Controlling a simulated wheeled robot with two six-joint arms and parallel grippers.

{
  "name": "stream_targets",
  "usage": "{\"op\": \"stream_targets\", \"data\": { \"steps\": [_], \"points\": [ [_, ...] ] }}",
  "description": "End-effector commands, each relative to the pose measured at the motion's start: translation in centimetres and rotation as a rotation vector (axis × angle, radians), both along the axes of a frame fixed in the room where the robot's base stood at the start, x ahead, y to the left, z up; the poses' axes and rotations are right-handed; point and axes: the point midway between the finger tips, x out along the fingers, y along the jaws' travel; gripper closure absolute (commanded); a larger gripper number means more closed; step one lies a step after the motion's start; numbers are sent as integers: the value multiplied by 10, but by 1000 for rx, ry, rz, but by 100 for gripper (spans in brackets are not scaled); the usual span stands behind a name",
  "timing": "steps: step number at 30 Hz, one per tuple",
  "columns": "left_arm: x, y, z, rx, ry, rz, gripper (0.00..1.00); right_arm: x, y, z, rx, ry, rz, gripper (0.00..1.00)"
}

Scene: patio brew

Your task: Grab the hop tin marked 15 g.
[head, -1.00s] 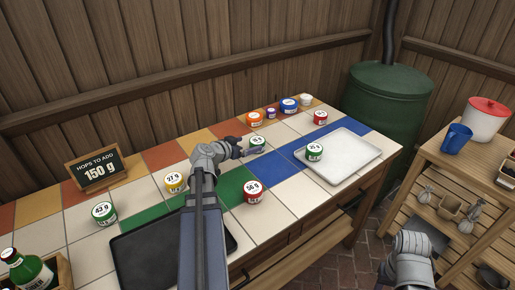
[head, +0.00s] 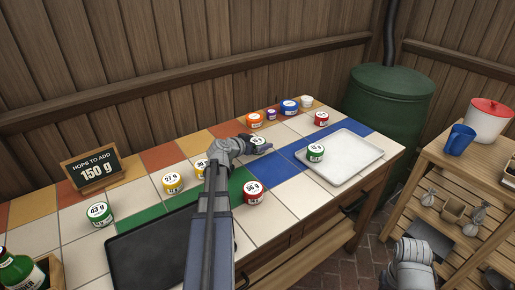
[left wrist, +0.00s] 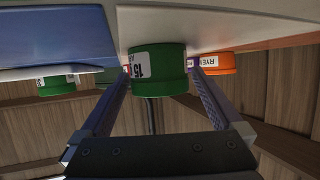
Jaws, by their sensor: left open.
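The hop tin marked 15 (left wrist: 157,70) is green with a white label and stands on a pale tile. In the head view this tin (head: 258,140) is at the tip of my left gripper (head: 257,147), which partly covers it. In the left wrist view, which is upside down, my left gripper (left wrist: 158,76) is open, with one finger on each side of the tin. Small gaps seem to show between the fingers and the tin. My right arm shows at the lower right of the head view, but its fingers do not show.
Another green tin (head: 316,152) is on the pale tray (head: 355,158). An orange tin (head: 254,121) stands behind. A dark tray (head: 140,250) lies in front.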

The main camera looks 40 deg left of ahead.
Motion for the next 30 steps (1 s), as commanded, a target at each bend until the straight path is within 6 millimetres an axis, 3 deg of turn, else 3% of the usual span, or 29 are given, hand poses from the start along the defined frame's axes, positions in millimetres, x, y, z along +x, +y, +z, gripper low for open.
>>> {"op": "stream_targets", "data": {
  "steps": [2, 22, 30],
  "points": [
    [-1, 0, 1, 0, 0, 0, 0, 0, 0, 0, 0, 0, 0, 50],
    [-1, 0, 1, 0, 0, 1, 75, 0, 0, 0, 0, 0, 0, 50],
    [-1, 0, 2, 0, 0, 1, 76, 0, 0, 2, 0, 0, 0, 50]
  ]
}}
